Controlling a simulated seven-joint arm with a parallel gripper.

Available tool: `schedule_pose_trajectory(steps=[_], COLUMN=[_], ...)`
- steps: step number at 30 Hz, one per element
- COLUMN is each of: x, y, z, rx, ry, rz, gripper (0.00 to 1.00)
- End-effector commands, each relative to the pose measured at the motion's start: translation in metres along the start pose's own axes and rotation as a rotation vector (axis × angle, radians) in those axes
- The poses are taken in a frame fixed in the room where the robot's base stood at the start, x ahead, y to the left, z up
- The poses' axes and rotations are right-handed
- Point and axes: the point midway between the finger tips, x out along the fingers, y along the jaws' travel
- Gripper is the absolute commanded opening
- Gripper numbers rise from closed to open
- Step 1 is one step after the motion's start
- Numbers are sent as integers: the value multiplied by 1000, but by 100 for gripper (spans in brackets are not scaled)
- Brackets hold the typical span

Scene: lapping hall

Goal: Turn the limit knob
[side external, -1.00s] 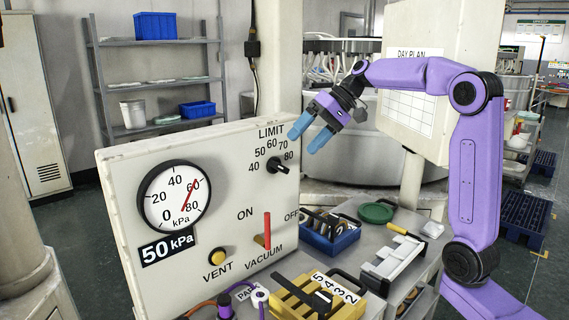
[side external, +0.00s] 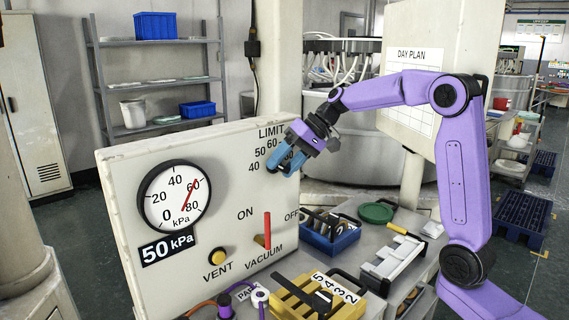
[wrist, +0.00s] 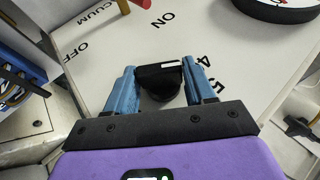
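The limit knob (wrist: 160,80) is black with a white mark and sits between my two blue fingers in the wrist view. In the side view the fingers of my gripper (side external: 281,164) cover most of it, below the LIMIT scale of the white panel (side external: 122,195). My gripper (wrist: 160,82) has one finger on each side of the knob, very close to it. Whether the fingers press on it I cannot tell. The dial gauge (side external: 174,196) has its red needle near 60, above a black 50 kPa plate (side external: 168,249). The higher scale numbers are hidden behind my gripper.
A red vacuum lever (side external: 267,229) and a yellow vent button (side external: 217,257) are on the panel below. To the right stand a blue bin (side external: 346,241), a green dish (side external: 376,212) and a yellow numbered rack (side external: 300,303). Space above the panel is free.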

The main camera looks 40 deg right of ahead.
Motion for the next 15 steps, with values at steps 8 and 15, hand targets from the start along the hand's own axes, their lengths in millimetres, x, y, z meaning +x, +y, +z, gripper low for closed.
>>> schedule_pose_trajectory(steps=[8,15], x=[0,0], y=[0,3], z=[0,0], rx=[4,56], ry=[2,1], rz=[-6,-121], gripper=[20,21])
